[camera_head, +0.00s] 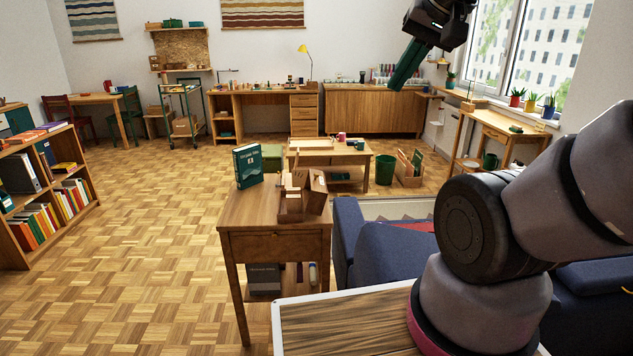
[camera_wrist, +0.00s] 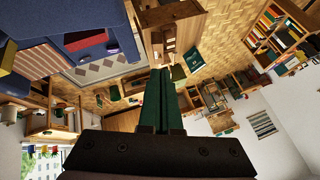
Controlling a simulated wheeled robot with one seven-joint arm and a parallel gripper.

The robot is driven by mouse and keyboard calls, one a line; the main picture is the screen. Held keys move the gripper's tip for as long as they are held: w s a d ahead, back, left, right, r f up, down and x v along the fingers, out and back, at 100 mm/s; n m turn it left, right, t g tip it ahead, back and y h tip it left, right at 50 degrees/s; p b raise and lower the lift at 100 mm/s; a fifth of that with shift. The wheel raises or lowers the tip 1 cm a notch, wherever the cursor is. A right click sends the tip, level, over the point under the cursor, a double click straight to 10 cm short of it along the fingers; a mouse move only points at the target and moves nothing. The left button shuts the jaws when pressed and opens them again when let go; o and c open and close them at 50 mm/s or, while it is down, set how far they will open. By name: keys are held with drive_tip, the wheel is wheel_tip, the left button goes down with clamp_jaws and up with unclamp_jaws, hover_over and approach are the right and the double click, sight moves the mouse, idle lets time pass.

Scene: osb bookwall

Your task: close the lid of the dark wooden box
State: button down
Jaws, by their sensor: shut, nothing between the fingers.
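The dark wooden box (camera_head: 291,207) sits on the small wooden side table (camera_head: 248,211) in the middle of the head view. Its lid (camera_head: 317,192) appears to stand open on the right side, tilted up. The inside of the box is hard to make out. My gripper (camera_head: 395,86) is raised in the air at the upper right of the head view, well apart from the box. Its dark green fingers are shut and empty. In the wrist view my gripper (camera_wrist: 162,72) points across the room, with the table in the upper middle.
A dark green book (camera_head: 248,166) stands upright on the table, left of the box. A blue sofa (camera_head: 385,255) is close to the table's right side. A low bookcase (camera_head: 45,195) stands at the left. The parquet floor between bookcase and table is clear.

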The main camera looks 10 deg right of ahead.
drive_tip(key=shift+d, duration=0.3)
